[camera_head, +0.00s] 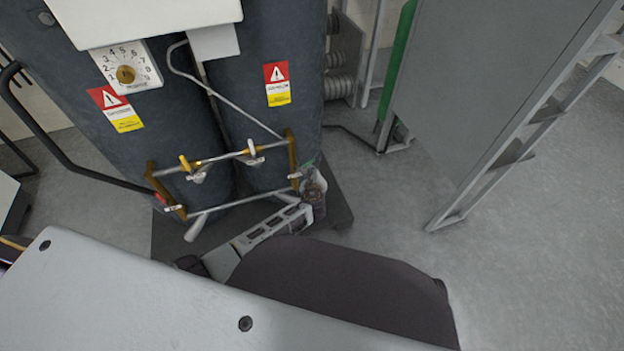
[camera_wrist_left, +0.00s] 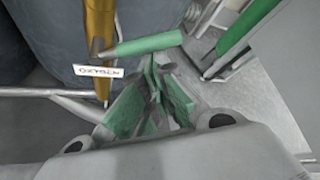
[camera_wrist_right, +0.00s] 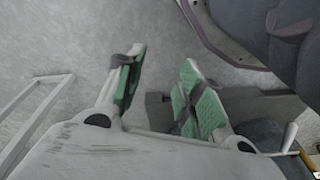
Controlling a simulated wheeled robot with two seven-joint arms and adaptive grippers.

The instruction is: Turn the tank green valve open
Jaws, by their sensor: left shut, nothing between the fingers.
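The green valve handle (camera_wrist_left: 150,44) is a green bar lying nearly level in the left wrist view, beside a brass upright and a white label reading OXYGEN (camera_wrist_left: 98,71). In the head view only a small green bit of the valve (camera_head: 309,163) shows at the right end of the tank pipework. My left gripper (camera_wrist_left: 157,75) is shut and empty, its green-padded fingertips just below the handle. Whether they touch it I cannot tell. It also shows in the head view (camera_head: 312,188). My right gripper (camera_wrist_right: 165,65) is open and empty above the grey floor.
Two dark tanks (camera_head: 262,130) with brass brackets, pipes and small yellow-and-white valves stand behind my left gripper. A grey panel (camera_head: 485,70) with a ladder-like frame stands at the right. Open floor (camera_head: 390,200) lies between.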

